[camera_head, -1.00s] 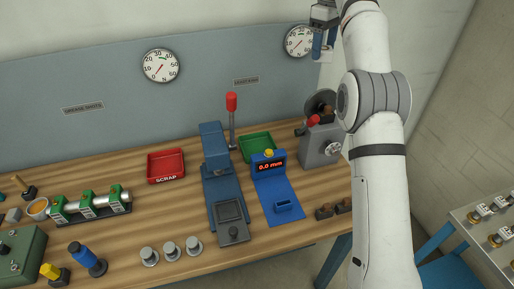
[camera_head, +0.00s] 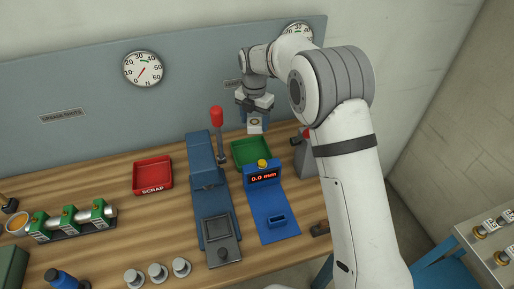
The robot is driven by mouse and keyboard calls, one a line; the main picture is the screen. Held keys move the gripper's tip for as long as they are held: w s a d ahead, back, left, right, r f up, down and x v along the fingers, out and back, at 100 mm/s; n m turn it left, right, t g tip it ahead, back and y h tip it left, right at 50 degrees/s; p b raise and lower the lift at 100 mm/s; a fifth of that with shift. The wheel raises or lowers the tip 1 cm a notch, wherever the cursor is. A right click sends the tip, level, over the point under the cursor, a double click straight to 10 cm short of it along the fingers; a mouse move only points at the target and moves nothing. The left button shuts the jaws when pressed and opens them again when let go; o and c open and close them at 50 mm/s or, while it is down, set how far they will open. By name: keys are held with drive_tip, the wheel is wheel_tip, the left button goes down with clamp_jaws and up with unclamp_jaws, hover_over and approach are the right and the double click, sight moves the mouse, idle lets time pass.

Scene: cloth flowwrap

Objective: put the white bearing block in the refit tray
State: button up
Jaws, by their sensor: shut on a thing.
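The white bearing block (camera_head: 255,126) is held in my gripper (camera_head: 255,115), with a dark round opening facing the camera. The gripper points down and is shut on the block, at the back of the bench. The green tray (camera_head: 236,155) lies just below it in the picture and looks empty; no label on it can be read, but it is probably the refit tray. The block appears above the tray's back edge, and apart from it. Its exact height and depth over the tray cannot be told.
A blue press with a red-knobbed lever (camera_head: 217,118) stands left of the green tray. A blue gauge reading 0.0 mm (camera_head: 264,178) stands in front of it. A grey machine (camera_head: 305,160) is close on the right, partly behind my arm. The red scrap tray (camera_head: 153,189) is further left.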

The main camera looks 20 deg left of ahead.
drive_tip(key=shift+s+a+f+n, duration=0.3)
drive_tip(key=shift+f+n, duration=0.2)
drive_tip(key=shift+f, duration=0.1)
drive_tip(key=shift+s+a+f+n, duration=0.2)
drive_tip(key=shift+a+f+n, duration=0.1)
drive_tip(key=shift+f+n, duration=0.25)
wheel_tip(320, 180, down, 6)
drive_tip(key=shift+a+r+p, duration=0.1)
drive_tip(key=shift+r+p, duration=0.1)
drive_tip(key=shift+p, duration=0.5)
drive_tip(key=shift+f+p, duration=0.35)
drive_tip(key=shift+f, duration=2.15)
drive_tip(key=o, duration=1.2)
drive_tip(key=shift+c, duration=0.2)
drive_tip(key=shift+r, duration=0.1)
wheel_tip(320, 180, up, 12)
drive_tip(key=shift+r+b, duration=0.1)
drive_tip(key=shift+b, duration=0.85)
